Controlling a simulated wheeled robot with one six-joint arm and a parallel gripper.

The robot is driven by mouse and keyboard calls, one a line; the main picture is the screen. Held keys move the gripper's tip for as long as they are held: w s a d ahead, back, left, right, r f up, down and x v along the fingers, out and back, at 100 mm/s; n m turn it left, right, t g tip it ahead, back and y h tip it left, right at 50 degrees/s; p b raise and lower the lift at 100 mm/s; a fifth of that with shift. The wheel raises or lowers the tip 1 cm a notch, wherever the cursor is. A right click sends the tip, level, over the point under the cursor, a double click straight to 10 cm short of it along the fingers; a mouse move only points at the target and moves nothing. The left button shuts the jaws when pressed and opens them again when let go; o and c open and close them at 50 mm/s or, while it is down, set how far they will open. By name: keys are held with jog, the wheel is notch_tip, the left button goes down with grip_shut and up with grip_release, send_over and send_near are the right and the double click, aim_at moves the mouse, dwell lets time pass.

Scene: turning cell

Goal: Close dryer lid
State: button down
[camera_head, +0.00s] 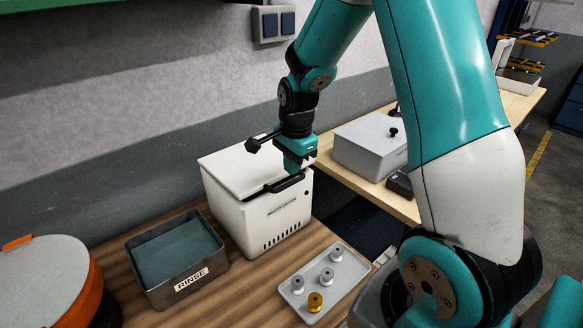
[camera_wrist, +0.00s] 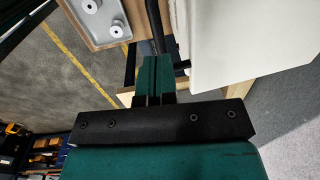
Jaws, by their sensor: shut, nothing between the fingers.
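The dryer is a white box (camera_head: 262,216) with vent slots, standing on the wooden bench in the head view. Its white lid (camera_head: 232,162) lies across the top, looking flat or nearly so; I cannot tell whether it sits fully down. A black handle (camera_head: 286,184) is at the lid's front edge. My gripper (camera_head: 297,169) points down just above the handle, over the right part of the lid; contact is unclear. In the wrist view my gripper's green fingers (camera_wrist: 153,82) are together and empty, beside a white surface (camera_wrist: 225,45) that appears to be the dryer.
A metal RINSE bin (camera_head: 180,262) stands left of the dryer, with an orange-sided round machine (camera_head: 50,275) farther left. A grey tray (camera_head: 343,271) with several small parts lies in front. A light grey box (camera_head: 365,150) stands on the bench behind. The wall is close behind the dryer.

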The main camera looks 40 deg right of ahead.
jog(key=shift+w+a+f+p, duration=0.1)
jog(key=shift+f+p, duration=0.3)
jog(key=shift+f, duration=1.05)
jog(key=f+b, duration=0.1)
jog(key=f, duration=0.1)
jog(key=s+f+b, duration=0.1)
jog(key=f+b, duration=0.1)
jog(key=shift+r, duration=0.15)
notch_tip(320, 180, up, 14)
send_over(291, 181)
jog(key=s, duration=0.3)
jog(key=shift+s+r, duration=0.2)
